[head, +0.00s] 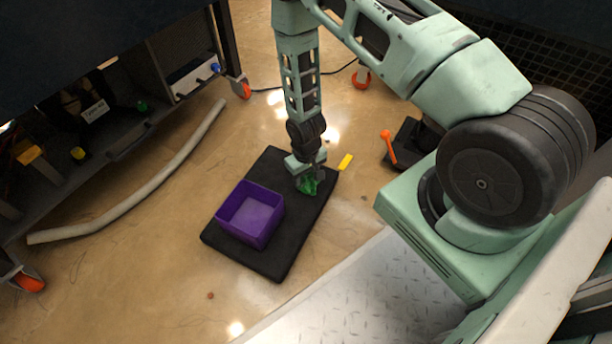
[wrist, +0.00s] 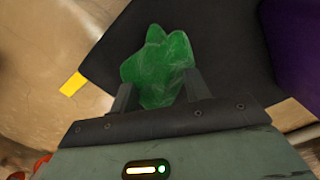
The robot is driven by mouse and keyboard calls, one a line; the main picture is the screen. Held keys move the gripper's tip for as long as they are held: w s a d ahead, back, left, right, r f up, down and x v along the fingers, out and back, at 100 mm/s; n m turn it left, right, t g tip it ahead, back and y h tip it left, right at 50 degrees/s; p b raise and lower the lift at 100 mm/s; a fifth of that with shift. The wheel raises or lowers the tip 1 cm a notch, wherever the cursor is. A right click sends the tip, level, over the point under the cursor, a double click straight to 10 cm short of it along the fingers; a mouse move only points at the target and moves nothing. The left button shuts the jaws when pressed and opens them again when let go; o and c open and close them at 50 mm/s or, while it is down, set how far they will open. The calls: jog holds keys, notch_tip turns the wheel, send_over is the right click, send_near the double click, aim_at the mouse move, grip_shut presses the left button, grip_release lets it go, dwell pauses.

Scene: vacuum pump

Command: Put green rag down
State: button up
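The green rag (head: 308,187) is a crumpled cloth at the far right part of the black mat (head: 285,262). My gripper (head: 305,180) is directly over it, pointing down. In the wrist view the rag (wrist: 160,62) lies between and beyond the two dark fingers of my gripper (wrist: 158,92), which are spread apart. Cloth fills the gap between the fingers. I cannot tell whether they pinch it, or whether the rag rests fully on the mat.
A purple open box (head: 250,213) stands on the mat, left of the rag. A yellow piece (head: 345,162) lies on the floor by the mat's edge. A pale hose (head: 140,205) curves along the floor at left. An orange-handled object (head: 388,146) is at right.

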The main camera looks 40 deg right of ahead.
aim_at(305, 176)
jog(key=shift+o, duration=0.3)
notch_tip(305, 176, up, 12)
jog(key=p, duration=0.8)
jog(key=s+a+r+n+y, duration=0.1)
jog(key=s+a+r+n, duration=0.1)
jog(key=a+r, duration=0.65)
jog(key=s+a+r+n, duration=0.1)
jog(key=a+r, duration=0.4)
jog(key=r, duration=0.7)
jog(key=s+a+r+n, duration=0.2)
jog(key=s+r, duration=0.5)
jog(key=s, duration=0.1)
jog(key=s+a+r+n, duration=0.2)
jog(key=s+r, duration=0.6)
jog(key=s, duration=0.1)
jog(key=shift+a+n, duration=0.3)
jog(key=shift+w+p, duration=0.1)
jog(key=shift+p, duration=0.2)
